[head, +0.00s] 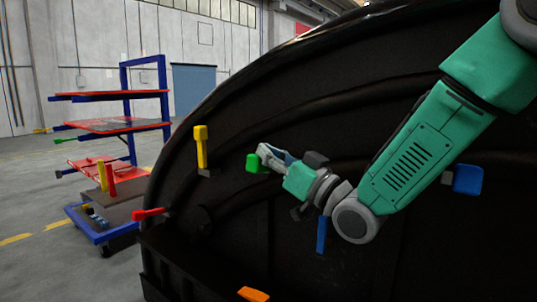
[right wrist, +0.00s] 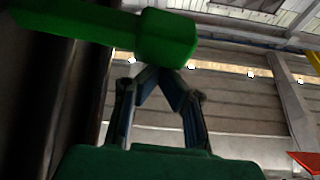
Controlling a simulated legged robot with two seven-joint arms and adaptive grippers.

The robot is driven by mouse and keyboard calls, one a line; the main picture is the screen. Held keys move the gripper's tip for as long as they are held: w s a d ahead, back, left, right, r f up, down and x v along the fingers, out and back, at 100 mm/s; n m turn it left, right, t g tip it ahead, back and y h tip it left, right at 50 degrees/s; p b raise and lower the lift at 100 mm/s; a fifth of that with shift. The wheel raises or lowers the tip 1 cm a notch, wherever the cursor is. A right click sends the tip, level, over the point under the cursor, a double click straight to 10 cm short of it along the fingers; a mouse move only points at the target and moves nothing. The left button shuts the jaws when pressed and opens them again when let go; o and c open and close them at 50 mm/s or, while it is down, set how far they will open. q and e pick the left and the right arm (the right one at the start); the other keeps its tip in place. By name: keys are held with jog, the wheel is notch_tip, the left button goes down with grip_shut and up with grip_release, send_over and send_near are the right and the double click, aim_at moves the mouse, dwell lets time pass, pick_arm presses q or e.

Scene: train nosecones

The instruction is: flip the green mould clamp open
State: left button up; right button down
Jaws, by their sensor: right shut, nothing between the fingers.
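The green mould clamp (head: 253,163) is a green handle on the face of the big black mould, left of centre in the head view. It also shows in the right wrist view as a long green bar with a thick block end (right wrist: 168,38) across the top left. My right gripper (head: 264,152) is right at the clamp's end. Its fingers (right wrist: 158,72) are shut and empty, with the tips at the lower edge of the block end. I cannot tell whether they touch it. My left gripper is not in view.
The black mould (head: 330,80) fills the right side. Other clamps sit around it: yellow (head: 201,147), red (head: 148,214), blue (head: 467,180), another blue (head: 321,235) and orange (head: 253,294). A blue-framed rack (head: 128,127) with red shelves stands on the left; open floor lies before it.

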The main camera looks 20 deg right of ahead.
jog(key=shift+s+a+f+g, duration=0.1)
jog(key=shift+a+f+g, duration=0.15)
jog(key=shift+f, duration=0.25)
notch_tip(320, 180, up, 11)
jog(key=shift+d, duration=0.3)
jog(key=shift+f, duration=0.15)
